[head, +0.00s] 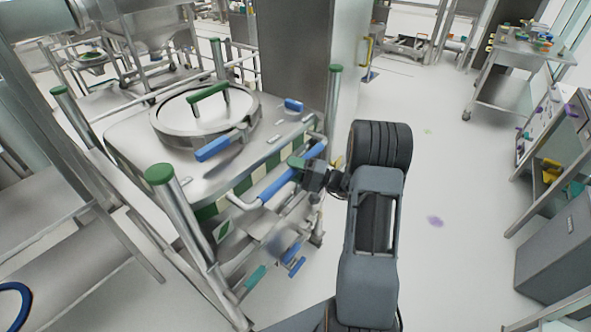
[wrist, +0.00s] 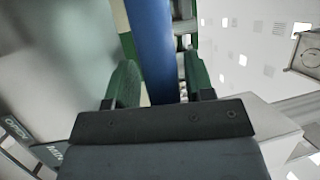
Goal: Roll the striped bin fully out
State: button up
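The striped bin (head: 125,130) is a steel cart with a green and cream band, a round lid and green-capped corner posts. It stands left of centre in the head view. A blue-sleeved handle bar (head: 290,174) runs along its near right side. In the wrist view, the blue bar (wrist: 153,40) passes between the two green fingers of my gripper (wrist: 160,75). Narrow gaps show beside the bar, so the fingers look open around it. Actual contact is hard to see.
A steel column (head: 300,60) stands just behind the bin. A frame with rails (head: 60,180) is close on its left. Open white floor (head: 440,180) lies to the right, bordered by a steel table (head: 515,50) and a grey cabinet (head: 555,250).

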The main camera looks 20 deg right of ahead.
jog(key=shift+o, duration=0.5)
jog(key=shift+s, duration=0.1)
jog(key=shift+d, duration=0.15)
jog(key=b+v, duration=0.2)
jog(key=v, duration=1.1)
jog(key=shift+s+d+b, duration=0.2)
jog(key=shift+b, duration=0.15)
